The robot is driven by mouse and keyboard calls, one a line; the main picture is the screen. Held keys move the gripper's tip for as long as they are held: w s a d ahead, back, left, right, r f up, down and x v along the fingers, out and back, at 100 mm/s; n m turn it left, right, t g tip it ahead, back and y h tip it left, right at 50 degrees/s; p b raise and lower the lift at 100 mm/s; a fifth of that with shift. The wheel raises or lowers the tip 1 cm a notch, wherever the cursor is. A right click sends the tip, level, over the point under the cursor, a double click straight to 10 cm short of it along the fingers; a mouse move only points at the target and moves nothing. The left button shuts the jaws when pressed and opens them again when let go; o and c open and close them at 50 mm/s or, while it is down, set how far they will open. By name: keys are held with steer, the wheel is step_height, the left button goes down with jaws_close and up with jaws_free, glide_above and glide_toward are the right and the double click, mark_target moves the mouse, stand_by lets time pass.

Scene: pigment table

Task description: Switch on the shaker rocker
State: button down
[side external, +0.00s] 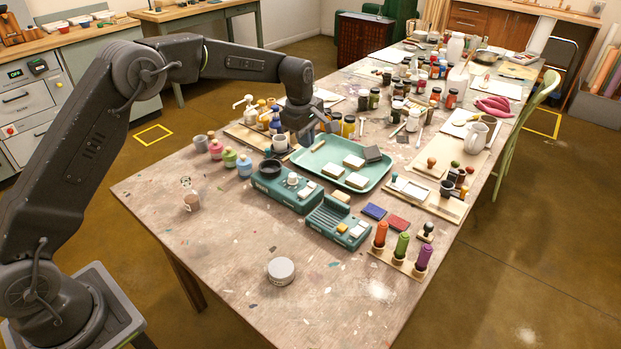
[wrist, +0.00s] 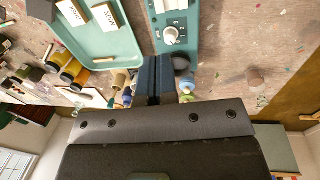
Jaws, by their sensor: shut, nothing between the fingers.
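Two teal bench devices stand side by side near the table's middle. One device (side external: 285,197) has a black round cup (side external: 270,168), a white dial (side external: 292,179) and a white piece beside it. The other device (side external: 325,222) has a ribbed top, with a yellow piece (side external: 342,228) and a white piece (side external: 355,231) at one end. I cannot tell which piece is the shaker's rocker or its position. The wrist view shows the dial (wrist: 171,36) beyond my fingertips. My gripper (side external: 305,141) is shut and empty, above the table behind the devices; it also fills the wrist view (wrist: 160,58).
A teal tray (side external: 327,152) with pale blocks lies behind the devices. Paint jars (side external: 230,158) stand left of them. Stamps (side external: 401,246) and ink pads (side external: 374,211) lie to the right.

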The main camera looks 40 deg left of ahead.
mark_target(311, 185)
steer(key=f, duration=0.4)
steer(key=w+f, duration=0.1)
steer(key=f, duration=0.4)
steer(key=w+f, duration=0.1)
steer(key=f, duration=0.3)
steer(key=shift+f, duration=0.4)
steer(key=shift+w+f, duration=0.1)
steer(key=shift+f, duration=0.2)
steer(key=shift+s+r, duration=0.35)
steer(key=shift+s, duration=0.4)
steer(key=shift+r, duration=0.1)
step_height(311, 185, up, 14)
steer(key=w, duration=0.2)
